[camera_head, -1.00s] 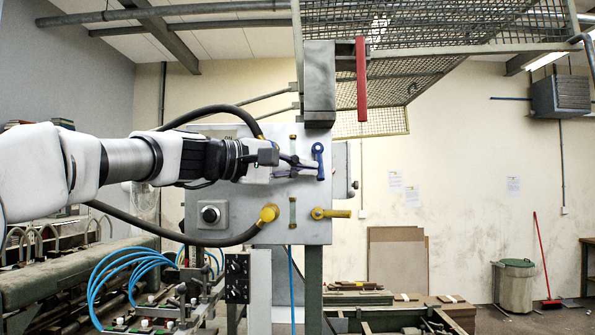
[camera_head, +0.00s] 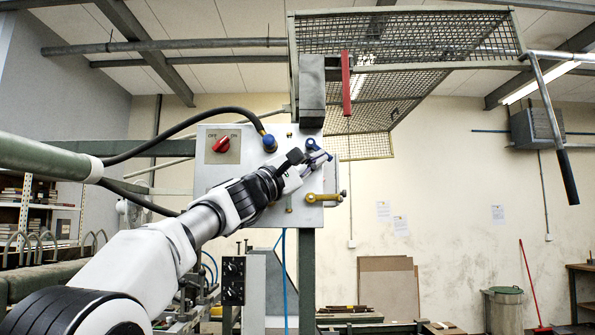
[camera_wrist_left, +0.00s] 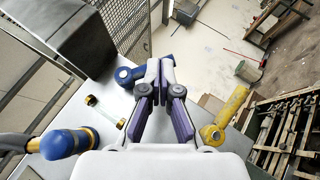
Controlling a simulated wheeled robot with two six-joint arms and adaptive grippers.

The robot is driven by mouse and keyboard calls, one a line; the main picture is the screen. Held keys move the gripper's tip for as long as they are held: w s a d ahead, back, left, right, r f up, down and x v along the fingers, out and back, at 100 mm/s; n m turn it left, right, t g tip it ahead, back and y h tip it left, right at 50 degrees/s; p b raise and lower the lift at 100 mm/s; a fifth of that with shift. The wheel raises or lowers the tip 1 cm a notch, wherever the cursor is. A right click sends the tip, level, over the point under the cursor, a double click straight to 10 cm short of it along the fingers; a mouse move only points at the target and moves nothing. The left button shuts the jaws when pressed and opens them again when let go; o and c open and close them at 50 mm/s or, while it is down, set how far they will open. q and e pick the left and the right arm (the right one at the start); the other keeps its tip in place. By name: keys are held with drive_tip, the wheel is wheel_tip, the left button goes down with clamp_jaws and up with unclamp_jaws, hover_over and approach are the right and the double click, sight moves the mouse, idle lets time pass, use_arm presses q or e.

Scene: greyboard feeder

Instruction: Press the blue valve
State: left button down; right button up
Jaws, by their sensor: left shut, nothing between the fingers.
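The blue valve (camera_head: 312,144) is on the upper right of the light grey panel (camera_head: 214,172), with its handle slanting down and to the right. In the left wrist view the valve (camera_wrist_left: 126,75) shows just left of the fingers, and its handle runs behind the fingertips. My left gripper (camera_head: 322,160) is shut and empty, coming from the lower left across the panel. In the left wrist view its fingertips (camera_wrist_left: 161,68) are at the handle; I cannot tell whether they touch it. My right gripper is not in view.
A yellow valve (camera_head: 322,198) is below the blue one, close to my gripper. A blue-ended hose fitting (camera_head: 269,143) and a red knob (camera_head: 221,144) are on the panel. A dark box (camera_head: 312,90) with a red bar (camera_head: 346,82) stands above. Right of the panel is open.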

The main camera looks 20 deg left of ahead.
use_arm(q)
drive_tip(key=shift+w+d+r+p, duration=0.25)
drive_tip(key=shift+d+r+p, duration=0.1)
drive_tip(key=shift+d, duration=0.25)
drive_tip(key=shift+w+d+r+p, duration=0.2)
drive_tip(key=shift+d+r, duration=0.15)
drive_tip(key=shift+d, duration=0.2)
drive_tip(key=shift+d+r, duration=0.1)
idle(0.4)
drive_tip(key=v, duration=1.2)
